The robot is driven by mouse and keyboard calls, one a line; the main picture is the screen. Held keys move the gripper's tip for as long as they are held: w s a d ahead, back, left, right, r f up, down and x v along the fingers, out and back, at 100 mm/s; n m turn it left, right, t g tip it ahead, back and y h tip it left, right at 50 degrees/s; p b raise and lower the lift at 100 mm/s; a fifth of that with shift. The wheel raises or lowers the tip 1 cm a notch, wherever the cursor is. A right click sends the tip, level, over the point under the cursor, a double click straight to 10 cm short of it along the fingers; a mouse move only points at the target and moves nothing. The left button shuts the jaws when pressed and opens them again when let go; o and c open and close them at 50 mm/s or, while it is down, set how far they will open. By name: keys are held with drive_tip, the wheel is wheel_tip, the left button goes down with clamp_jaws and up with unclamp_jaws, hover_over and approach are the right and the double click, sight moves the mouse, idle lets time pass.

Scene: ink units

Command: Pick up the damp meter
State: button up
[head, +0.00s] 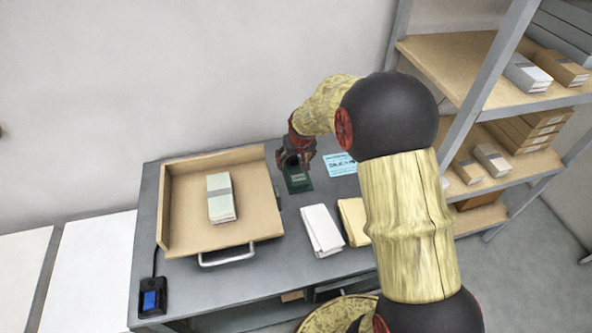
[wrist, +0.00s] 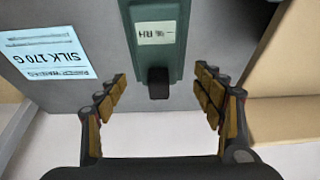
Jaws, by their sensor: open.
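The damp meter (head: 298,182) is a dark green device with a pale label, on the grey table near the wall. In the wrist view the green meter (wrist: 158,38) enters from the top edge, its label reading "% RH" and a black tip pointing toward my gripper. My gripper (wrist: 161,80) is open and empty, with one finger on each side of the meter's black end and clear gaps between. In the head view my gripper (head: 297,158) is over the far end of the meter and partly hides it.
A wooden tray (head: 178,240) with a banded paper stack (head: 220,198) stands to the left. A blue "SILK 170 G" card (head: 341,165) lies right of the meter. White (head: 321,230) and yellow (head: 353,221) packs lie in front. A shelf rack (head: 470,60) stands at right.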

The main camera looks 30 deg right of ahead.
sight(295, 160)
drive_tip(key=b+x, duration=0.2)
drive_tip(key=x, duration=0.2)
drive_tip(key=shift+w+d+f, duration=0.2)
drive_tip(key=shift+w+f, duration=0.05)
drive_tip(key=shift+w, duration=0.1)
drive_tip(key=shift+r, duration=0.1)
drive_tip(key=shift+c, duration=0.6)
drive_tip(key=c, duration=1.3)
drive_tip(key=shift+r, duration=0.1)
